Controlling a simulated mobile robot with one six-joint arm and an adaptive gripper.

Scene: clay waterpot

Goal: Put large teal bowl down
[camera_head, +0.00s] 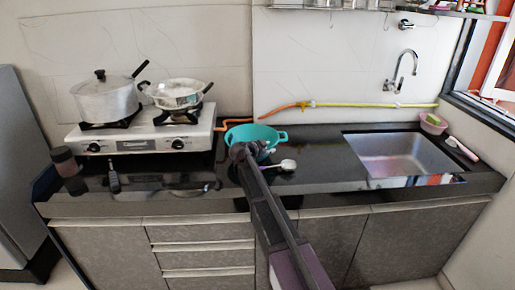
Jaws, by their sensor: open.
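The large teal bowl (265,132) sits on the dark countertop (315,145), between the stove and the sink. A handle shows at its right side. My gripper (245,150) is at the bowl's front left edge, at the end of my dark arm, which reaches up from the bottom of the view. The gripper is open. It covers the front left part of the bowl. I cannot tell whether its fingers touch the rim.
A white stove (140,135) with a lidded pot (107,100) and a pan (180,93) stands left. A white ladle-like utensil (287,165) lies right of my gripper. The sink (402,155) is at right. A dark jar (64,160) stands far left. Counter between bowl and sink is clear.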

